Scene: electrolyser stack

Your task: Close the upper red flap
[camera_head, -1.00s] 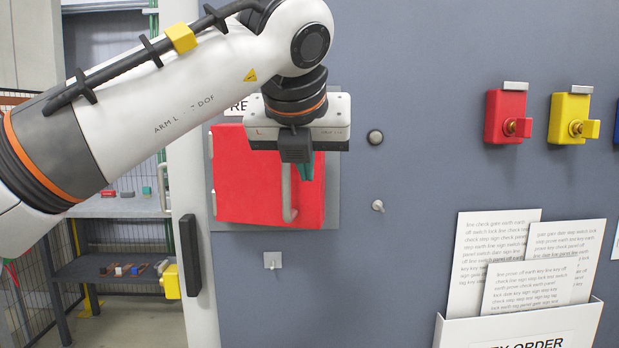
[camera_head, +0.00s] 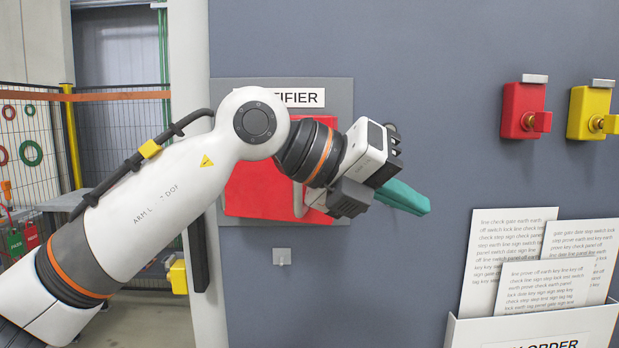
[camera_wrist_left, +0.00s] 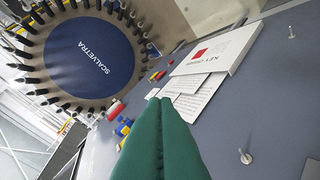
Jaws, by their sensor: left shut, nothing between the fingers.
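The upper red flap (camera_head: 262,195) sits on a grey backing plate on the grey wall, under a partly hidden label ending in "TIFIER". My left arm covers its middle and right part. The flap looks flat against its plate, with a pale handle (camera_head: 299,197) partly hidden by my wrist. My left gripper (camera_head: 424,207) is to the right of the flap, apart from it, with its green fingers together and empty. The green fingers (camera_wrist_left: 160,125) also show side by side in the left wrist view. My right gripper is not in view.
A red lock box (camera_head: 522,110) and a yellow one (camera_head: 590,112) hang on the wall at right. A paper holder (camera_head: 535,330) with several sheets is below them. A small grey hook plate (camera_head: 281,256) is under the flap. A fence stands at left.

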